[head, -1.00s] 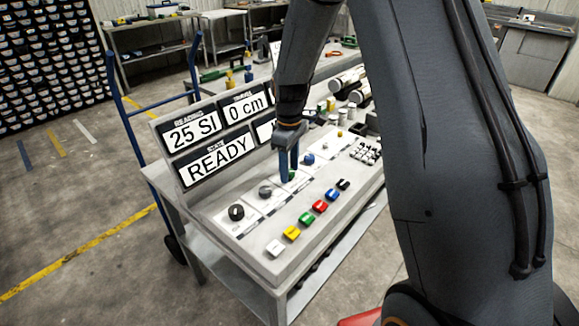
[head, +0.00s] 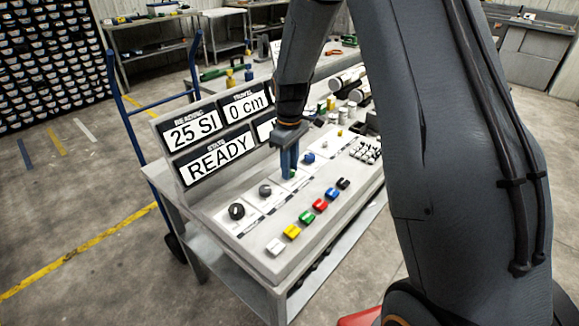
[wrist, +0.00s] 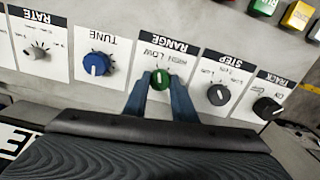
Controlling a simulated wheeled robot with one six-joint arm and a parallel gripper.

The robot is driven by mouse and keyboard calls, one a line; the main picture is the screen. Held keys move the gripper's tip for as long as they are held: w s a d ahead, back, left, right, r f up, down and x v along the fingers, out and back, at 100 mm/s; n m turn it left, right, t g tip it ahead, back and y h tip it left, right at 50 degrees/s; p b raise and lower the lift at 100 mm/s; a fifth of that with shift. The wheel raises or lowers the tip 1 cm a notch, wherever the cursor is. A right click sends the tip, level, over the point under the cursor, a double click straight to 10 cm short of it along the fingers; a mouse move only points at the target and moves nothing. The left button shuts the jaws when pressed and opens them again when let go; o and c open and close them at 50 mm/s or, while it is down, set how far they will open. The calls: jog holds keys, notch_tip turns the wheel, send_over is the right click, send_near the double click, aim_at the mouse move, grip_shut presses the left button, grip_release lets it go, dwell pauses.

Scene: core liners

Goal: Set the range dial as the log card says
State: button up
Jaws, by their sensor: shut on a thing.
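The range dial is a green knob (wrist: 160,80) on a white plate marked RANGE, with LOW and a second, partly hidden label beside it; the wrist view shows the lettering upside down. My gripper (wrist: 160,88) has its two blue fingers on either side of this knob and is shut on it. In the head view my gripper (head: 289,172) points down at the panel and covers most of the knob. The knob's exact pointer direction is too small to tell. I cannot make out a readable log card.
A blue TUNE knob (wrist: 96,64) and a black STEP knob (wrist: 218,95) flank the range dial closely. A grey RATE knob (wrist: 38,53) and black TRACK knob (wrist: 267,107) lie farther out. The display board (head: 203,134) reads 25 SI, 0 cm, READY. Coloured buttons (head: 306,216) line the panel's front.

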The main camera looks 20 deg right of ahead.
jog(key=m, duration=1)
jog(key=shift+p, duration=0.4)
jog(key=shift+m, duration=0.3)
jog(key=o, duration=1)
jog(key=shift+o, duration=0.2)
jog(key=shift+r+b, duration=0.95)
jog(key=shift+r, duration=3)
